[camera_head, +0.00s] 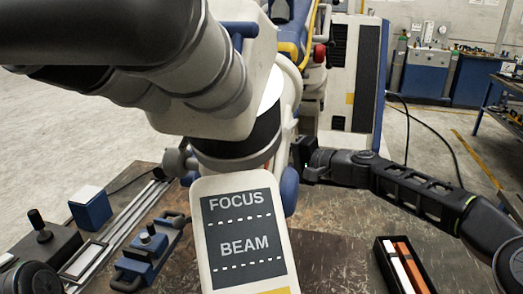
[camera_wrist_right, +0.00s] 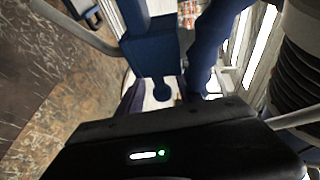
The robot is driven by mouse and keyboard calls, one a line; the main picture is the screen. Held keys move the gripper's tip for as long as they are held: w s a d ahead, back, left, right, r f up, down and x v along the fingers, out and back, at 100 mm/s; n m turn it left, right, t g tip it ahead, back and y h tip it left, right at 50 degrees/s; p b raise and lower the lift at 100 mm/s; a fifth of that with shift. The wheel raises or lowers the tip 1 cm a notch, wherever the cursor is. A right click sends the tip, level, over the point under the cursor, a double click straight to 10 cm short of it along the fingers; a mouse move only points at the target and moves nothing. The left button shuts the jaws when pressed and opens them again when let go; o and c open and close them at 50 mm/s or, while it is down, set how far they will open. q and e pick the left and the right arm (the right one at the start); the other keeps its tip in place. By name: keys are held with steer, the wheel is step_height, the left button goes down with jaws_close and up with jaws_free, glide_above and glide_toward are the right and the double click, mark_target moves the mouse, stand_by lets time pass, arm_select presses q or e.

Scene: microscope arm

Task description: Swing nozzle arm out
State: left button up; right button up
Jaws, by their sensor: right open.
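The large white microscope (camera_head: 290,85) fills the middle of the head view, with its grey and black eyepiece tubes at the upper left. A panel marked FOCUS and BEAM (camera_head: 243,235) stands in front. I cannot tell for certain which part is the nozzle arm. My right gripper (camera_head: 305,160) is open beside the right side of the microscope, near a blue rounded part (camera_head: 289,190). Its fingertips are largely hidden. The right wrist view shows a blue block (camera_wrist_right: 152,52) and a dark blue curved part (camera_wrist_right: 207,45) beyond my gripper's black housing. Contact cannot be told.
The brown worktop (camera_head: 335,255) holds an open black case (camera_head: 402,265) with red and white bars at the front right. A blue box (camera_head: 90,207), a rail and joystick controls stand at the left. A tall cabinet (camera_head: 355,75) is behind. Bare worktop shows right of the panel.

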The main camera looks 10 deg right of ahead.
steer(key=x, duration=0.3)
steer(key=shift+w+a+f+p, duration=0.1)
steer(key=shift+w+p, duration=0.05)
steer(key=shift+p, duration=0.25)
steer(key=shift+c, duration=0.2)
jaws_close()
stand_by(1.0)
